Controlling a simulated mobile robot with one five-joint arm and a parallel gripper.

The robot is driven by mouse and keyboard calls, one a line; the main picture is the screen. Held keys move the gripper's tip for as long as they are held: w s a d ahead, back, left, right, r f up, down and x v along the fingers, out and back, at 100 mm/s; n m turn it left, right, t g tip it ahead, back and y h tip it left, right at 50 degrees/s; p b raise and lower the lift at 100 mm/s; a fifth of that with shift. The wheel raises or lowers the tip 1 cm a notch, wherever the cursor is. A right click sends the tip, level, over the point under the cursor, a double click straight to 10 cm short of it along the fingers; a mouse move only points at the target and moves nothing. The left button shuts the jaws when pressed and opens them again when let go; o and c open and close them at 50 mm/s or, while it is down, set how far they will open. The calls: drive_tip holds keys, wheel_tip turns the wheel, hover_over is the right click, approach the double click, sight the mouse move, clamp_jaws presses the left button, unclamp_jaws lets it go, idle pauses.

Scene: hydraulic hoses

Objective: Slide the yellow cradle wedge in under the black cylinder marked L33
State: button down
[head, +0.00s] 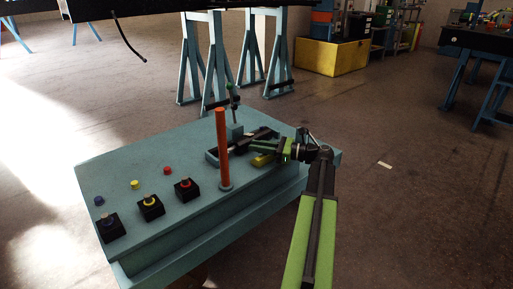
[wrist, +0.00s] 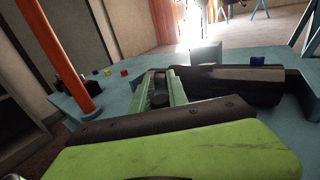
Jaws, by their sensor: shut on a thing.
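The yellow cradle wedge (head: 262,160) shows as a small yellow piece low beside my gripper in the head view. In the wrist view its yellow body is hidden. My gripper (head: 258,148) reaches over it from the right. In the wrist view my gripper (wrist: 158,92) is shut, with a dark round part between its green fingers; this seems to belong to the wedge. The black cylinder (wrist: 238,85) lies right beside the fingers in the wrist view, and behind my gripper in the head view (head: 262,134). Its marking is unreadable, and contact between wedge and cylinder is unclear.
An orange post (head: 222,150) stands close to my gripper on the teal bench (head: 130,185). A green-topped lever (head: 233,98) rises behind. Several black blocks, one with a red knob (head: 185,190), and small coloured caps are at the left. The bench's front middle is clear.

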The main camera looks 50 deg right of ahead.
drive_tip(key=shift+w+d, duration=0.15)
drive_tip(key=shift+w, duration=1.25)
drive_tip(key=c, duration=1.3)
unclamp_jaws()
drive_tip(key=shift+s, duration=0.1)
